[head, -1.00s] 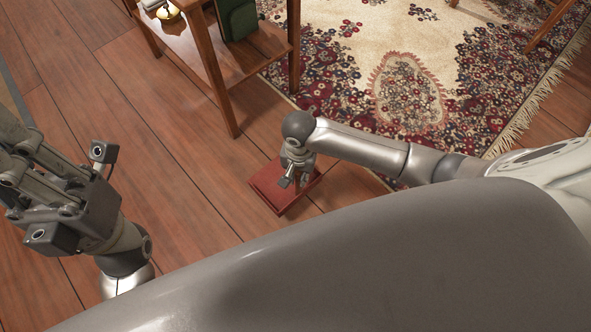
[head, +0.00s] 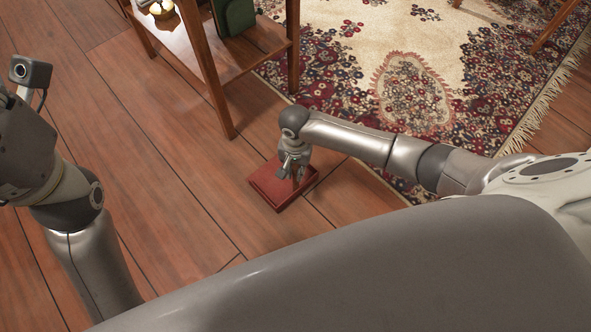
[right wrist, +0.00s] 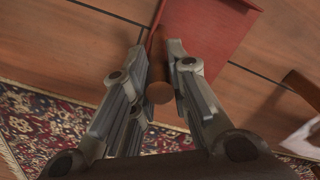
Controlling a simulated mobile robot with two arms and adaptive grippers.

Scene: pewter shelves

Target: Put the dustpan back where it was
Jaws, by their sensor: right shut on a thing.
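The dustpan (head: 272,189) is red with a brown handle. It is low over the wooden floor in the head view; I cannot tell if it touches the boards. My right gripper (head: 297,176) is above its right side, pointing down. In the right wrist view, the red pan (right wrist: 208,30) is beyond the fingertips, and the round-ended brown handle (right wrist: 158,92) sits between the two fingers of the right gripper (right wrist: 160,58), which is shut on it. My left gripper (head: 22,140) is at the left edge of the head view, its fingers out of frame.
A wooden shelf unit (head: 212,75) stands just behind the dustpan, holding a green object (head: 235,16) and a small lit item (head: 161,9). A patterned rug (head: 410,85) lies to the right. The floor left of the dustpan (head: 165,165) is clear.

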